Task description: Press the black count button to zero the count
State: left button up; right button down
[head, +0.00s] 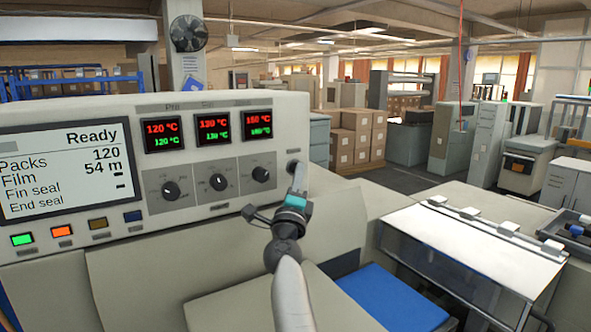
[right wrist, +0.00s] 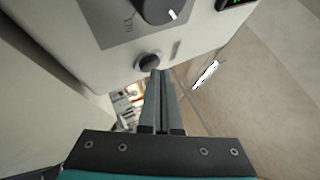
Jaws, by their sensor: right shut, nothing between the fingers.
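The black count button (right wrist: 149,61) is a round dark knob in a pale collar, low on the machine's panel in the right wrist view. In the head view it sits at the panel's right end, mostly hidden by my gripper. My right gripper (right wrist: 160,73) is shut and empty, its fingertips at the button's lower right edge in the wrist view. I cannot tell whether they touch it. In the head view the right gripper (head: 298,172) is in front of the panel's right end. The display (head: 66,170) reads Ready, Packs 120, Film 54 m. My left gripper is not in view.
Three dials (head: 218,182) sit under three red-green temperature readouts (head: 212,128), left of my gripper. Several coloured buttons (head: 62,231) line the panel's lower edge. A blue surface (head: 385,298) and a clear-covered unit (head: 470,240) lie to the right.

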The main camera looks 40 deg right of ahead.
jog(key=shift+w, duration=0.3)
dwell(0.6)
jog(key=shift+s+a+p, duration=0.1)
jog(key=shift+s+p, duration=0.4)
jog(key=shift+s, duration=0.3)
jog(key=s+p, duration=0.2)
jog(key=s, duration=0.1)
jog(key=s+p, duration=0.1)
jog(key=s, duration=0.1)
jog(key=shift+a, duration=0.25)
